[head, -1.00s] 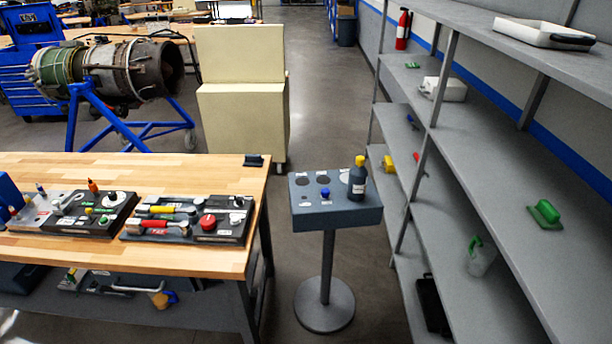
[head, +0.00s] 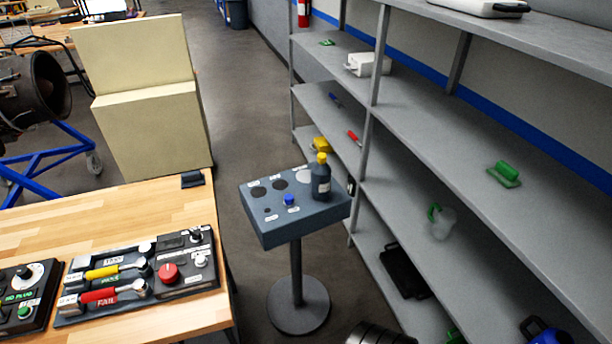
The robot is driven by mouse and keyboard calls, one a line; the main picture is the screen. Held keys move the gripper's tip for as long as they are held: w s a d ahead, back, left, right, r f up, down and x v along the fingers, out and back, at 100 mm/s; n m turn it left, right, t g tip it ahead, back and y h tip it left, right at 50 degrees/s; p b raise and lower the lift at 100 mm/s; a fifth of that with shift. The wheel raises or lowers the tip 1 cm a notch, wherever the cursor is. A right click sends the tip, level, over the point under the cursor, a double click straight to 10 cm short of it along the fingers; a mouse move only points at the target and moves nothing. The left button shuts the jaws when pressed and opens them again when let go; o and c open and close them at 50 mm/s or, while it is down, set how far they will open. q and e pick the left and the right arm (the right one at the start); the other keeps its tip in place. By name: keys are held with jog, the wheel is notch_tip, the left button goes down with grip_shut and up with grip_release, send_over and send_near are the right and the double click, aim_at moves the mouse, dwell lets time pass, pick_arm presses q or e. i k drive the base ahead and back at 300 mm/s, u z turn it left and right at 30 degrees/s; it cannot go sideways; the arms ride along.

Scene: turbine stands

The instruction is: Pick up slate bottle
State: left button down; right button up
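The slate bottle (head: 321,180) is dark grey-blue with a yellow cap and a pale label. It stands upright on the right part of the top of a slate-blue pedestal stand (head: 300,222). No gripper is near the bottle.
A wooden workbench (head: 150,205) with tool panels stands at the left. Grey shelving (head: 440,140) with several items runs along the right, close to the stand. A cream cabinet (head: 150,130) is behind. A ribbed dark cylinder (head: 375,334) shows at the bottom edge. Grey floor lies around the stand's base.

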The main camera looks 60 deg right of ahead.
aim_at(320, 175)
jog(key=z, duration=0.4)
jog(key=i, duration=0.6)
jog(key=z, duration=0.65)
